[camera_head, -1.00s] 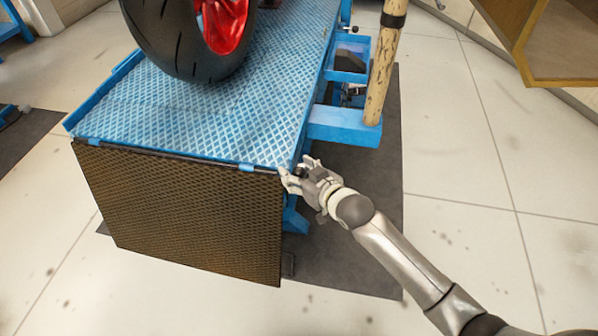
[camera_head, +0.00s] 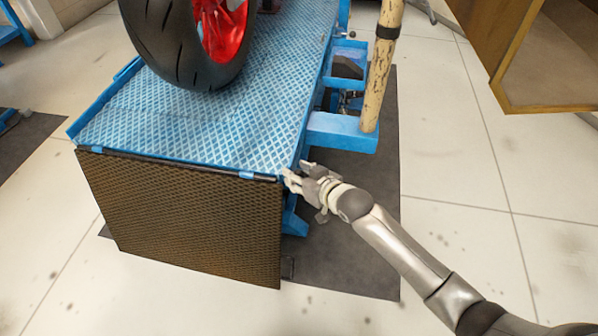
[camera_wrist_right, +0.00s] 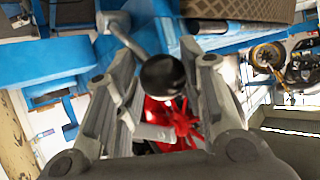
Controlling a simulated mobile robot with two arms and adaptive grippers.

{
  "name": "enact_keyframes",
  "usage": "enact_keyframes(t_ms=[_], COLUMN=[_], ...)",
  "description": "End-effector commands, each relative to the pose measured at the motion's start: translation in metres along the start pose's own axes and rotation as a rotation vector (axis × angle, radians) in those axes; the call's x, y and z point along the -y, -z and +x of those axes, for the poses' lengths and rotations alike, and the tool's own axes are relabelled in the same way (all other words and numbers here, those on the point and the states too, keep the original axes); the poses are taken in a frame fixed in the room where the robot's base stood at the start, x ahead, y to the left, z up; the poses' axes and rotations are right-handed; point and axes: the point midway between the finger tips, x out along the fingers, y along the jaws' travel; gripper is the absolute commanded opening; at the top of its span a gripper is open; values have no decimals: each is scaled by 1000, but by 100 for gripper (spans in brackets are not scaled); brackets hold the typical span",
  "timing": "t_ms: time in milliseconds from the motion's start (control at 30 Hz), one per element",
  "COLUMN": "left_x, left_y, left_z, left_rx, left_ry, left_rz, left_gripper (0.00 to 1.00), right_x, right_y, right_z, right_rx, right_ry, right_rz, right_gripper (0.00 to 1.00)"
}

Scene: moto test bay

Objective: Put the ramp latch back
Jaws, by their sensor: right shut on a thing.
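The ramp latch (camera_wrist_right: 162,76) shows in the right wrist view as a grey metal lever with a round black knob. My right gripper (camera_head: 296,174) is at the near right corner of the blue lift platform, beside the ramp's hinge edge. In the right wrist view its fingers (camera_wrist_right: 155,60) stand on both sides of the knob, and it is shut on the latch. In the head view the gripper hides the latch. The brown mesh ramp (camera_head: 180,222) hangs down from the platform's near edge. My left gripper is not in view.
The blue lift platform (camera_head: 200,135) carries a motorcycle wheel (camera_head: 185,45) with a red rim. A worn, pale post (camera_head: 383,75) and a blue side arm (camera_head: 340,132) stand behind my right gripper. A wooden cabinet (camera_head: 550,65) is at the upper right. The tiled floor at right is open.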

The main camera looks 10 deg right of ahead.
Motion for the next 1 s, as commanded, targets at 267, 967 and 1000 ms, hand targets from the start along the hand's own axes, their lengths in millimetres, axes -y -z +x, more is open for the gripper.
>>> enact_keyframes(t_ms=[267,967,1000], left_x=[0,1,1], left_y=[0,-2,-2], left_z=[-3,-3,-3], left_rx=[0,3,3], left_ry=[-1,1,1], left_rz=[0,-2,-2], left_gripper=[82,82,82], right_x=[6,1,1], right_y=[0,0,0], right_z=[1,-10,-15], right_rx=[11,10,10], right_ry=[17,8,8], right_rz=[19,13,12], right_gripper=[0,54,54])
